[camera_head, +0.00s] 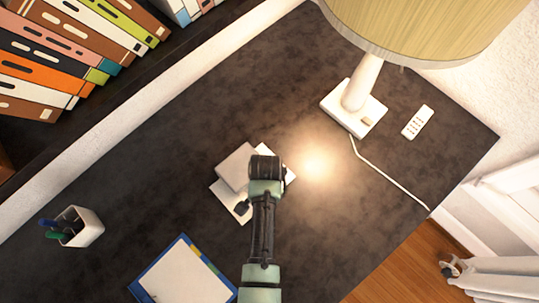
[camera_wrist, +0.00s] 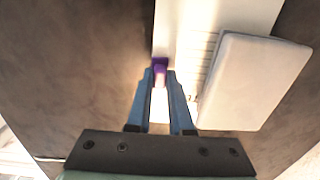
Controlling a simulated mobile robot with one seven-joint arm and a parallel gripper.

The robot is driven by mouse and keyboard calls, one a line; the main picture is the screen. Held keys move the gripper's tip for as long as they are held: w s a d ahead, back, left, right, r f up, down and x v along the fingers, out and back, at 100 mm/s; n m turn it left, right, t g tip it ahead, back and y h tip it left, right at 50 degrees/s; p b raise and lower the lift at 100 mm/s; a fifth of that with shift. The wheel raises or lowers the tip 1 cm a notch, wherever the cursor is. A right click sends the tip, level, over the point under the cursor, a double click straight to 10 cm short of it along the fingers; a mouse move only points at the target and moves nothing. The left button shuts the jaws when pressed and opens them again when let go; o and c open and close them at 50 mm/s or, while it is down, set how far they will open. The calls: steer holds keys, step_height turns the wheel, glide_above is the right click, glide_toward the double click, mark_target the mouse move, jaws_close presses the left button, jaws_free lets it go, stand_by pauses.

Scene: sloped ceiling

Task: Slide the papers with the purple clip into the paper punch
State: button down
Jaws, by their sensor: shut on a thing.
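My gripper (camera_wrist: 161,76) is shut on the purple clip (camera_wrist: 160,64), whose front part shows between the fingertips. White papers (camera_wrist: 180,28) extend from the clip toward the top of the wrist view. The paper punch (camera_wrist: 263,80), a pale rounded block, is right of the fingers; its left side borders a white surface with thin lines. How far the papers reach into the punch cannot be told. In the head view the punch (camera_head: 236,165) is left of my gripper (camera_head: 266,172), which hides the clip and its own fingertips.
A lamp (camera_head: 355,108) stands at upper right with its cord trailing right, beside a white remote (camera_head: 417,122). A pen cup (camera_head: 84,228) and a blue-edged pad (camera_head: 183,274) are at lower left. Binders (camera_head: 70,55) fill the upper-left shelf. Dark tabletop around the punch is clear.

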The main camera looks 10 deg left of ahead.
steer(key=shift+a, duration=0.1)
steer(key=c, duration=0.7)
jaws_free()
steer(key=shift+c, duration=0.2)
step_height(320, 180, up, 13)
steer(key=shift+w, duration=0.15)
